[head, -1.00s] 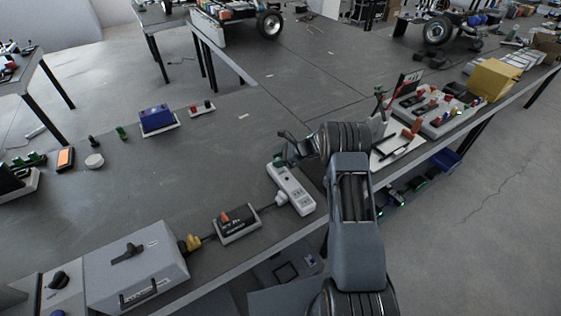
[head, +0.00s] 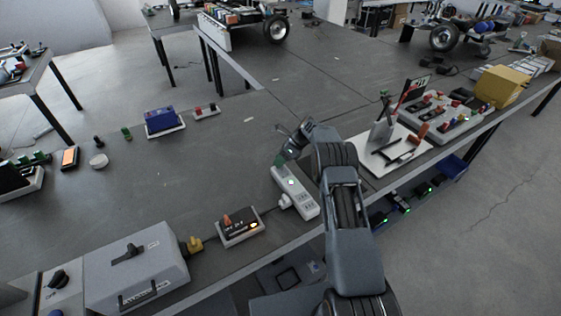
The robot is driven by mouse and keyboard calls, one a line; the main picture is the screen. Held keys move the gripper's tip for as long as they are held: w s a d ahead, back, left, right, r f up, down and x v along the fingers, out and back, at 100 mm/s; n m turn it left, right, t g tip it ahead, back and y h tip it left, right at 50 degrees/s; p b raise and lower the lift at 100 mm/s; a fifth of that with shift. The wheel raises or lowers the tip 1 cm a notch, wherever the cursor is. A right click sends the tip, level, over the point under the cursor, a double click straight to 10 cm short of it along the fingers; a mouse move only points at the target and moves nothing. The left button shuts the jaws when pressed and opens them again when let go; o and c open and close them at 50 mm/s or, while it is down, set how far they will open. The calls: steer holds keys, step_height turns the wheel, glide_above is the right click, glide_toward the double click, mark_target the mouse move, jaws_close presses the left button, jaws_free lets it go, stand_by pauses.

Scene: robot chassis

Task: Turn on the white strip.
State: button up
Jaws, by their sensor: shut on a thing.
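The white strip (head: 306,203) lies near the front edge of the workbench, tilted in the picture, with several sockets and a white plug at its left side. A small pale-green light (head: 291,182) shows near its upper end. My gripper (head: 282,159) is just above and beyond that upper end, pointing down and left. I cannot tell whether this thing touches the strip.
A dark box with an orange switch (head: 240,228) and a lit orange lamp is cabled to the strip. A grey case (head: 135,270) stands front left. A white tray with tools (head: 385,165) is at right. The bench behind is mostly clear.

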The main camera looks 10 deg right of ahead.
stand_by(0.3)
steer(key=o, duration=0.9)
steer(key=shift+o, duration=0.2)
steer(key=s+b+v, duration=0.1)
steer(key=v, duration=1.2)
steer(key=shift+w+d+r+b, duration=0.25)
steer(key=shift+w+r+b, duration=0.1)
steer(key=shift+w, duration=0.2)
